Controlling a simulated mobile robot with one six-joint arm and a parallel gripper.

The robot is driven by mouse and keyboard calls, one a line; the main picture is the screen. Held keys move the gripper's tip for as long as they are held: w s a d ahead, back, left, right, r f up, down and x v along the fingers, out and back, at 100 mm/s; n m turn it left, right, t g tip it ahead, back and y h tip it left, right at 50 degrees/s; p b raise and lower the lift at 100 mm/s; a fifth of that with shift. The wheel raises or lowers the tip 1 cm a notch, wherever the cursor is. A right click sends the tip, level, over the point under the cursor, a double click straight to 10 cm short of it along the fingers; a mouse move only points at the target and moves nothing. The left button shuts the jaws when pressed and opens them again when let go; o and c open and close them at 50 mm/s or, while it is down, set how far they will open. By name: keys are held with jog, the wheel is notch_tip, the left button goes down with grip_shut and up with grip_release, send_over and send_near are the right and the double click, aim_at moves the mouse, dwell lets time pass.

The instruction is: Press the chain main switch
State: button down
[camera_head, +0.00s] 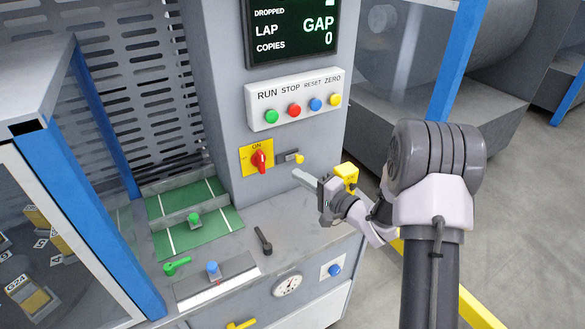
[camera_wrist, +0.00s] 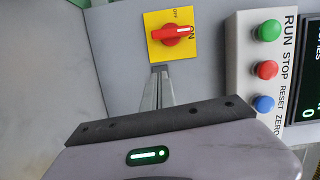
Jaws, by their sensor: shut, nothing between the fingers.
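The main switch is a red rotary handle (camera_head: 260,161) on a yellow plate (camera_head: 246,153) on the grey column. In the wrist view the red handle (camera_wrist: 171,35) points to the ON mark. My gripper (camera_head: 298,175) is shut and empty, to the right of the switch and slightly lower in the head view. In the wrist view my gripper tips (camera_wrist: 160,70) are just below the edge of the yellow plate (camera_wrist: 158,54). I cannot tell whether they touch the column.
A button panel (camera_head: 252,116) with green, red, blue and yellow buttons is above. A black lever (camera_head: 263,240) and green trays (camera_head: 170,238) are below.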

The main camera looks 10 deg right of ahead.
jog(key=v, duration=0.4)
jog(key=shift+s+d+f+p, duration=0.1)
jog(key=shift+d+p, duration=0.05)
jog(key=shift+p, duration=0.15)
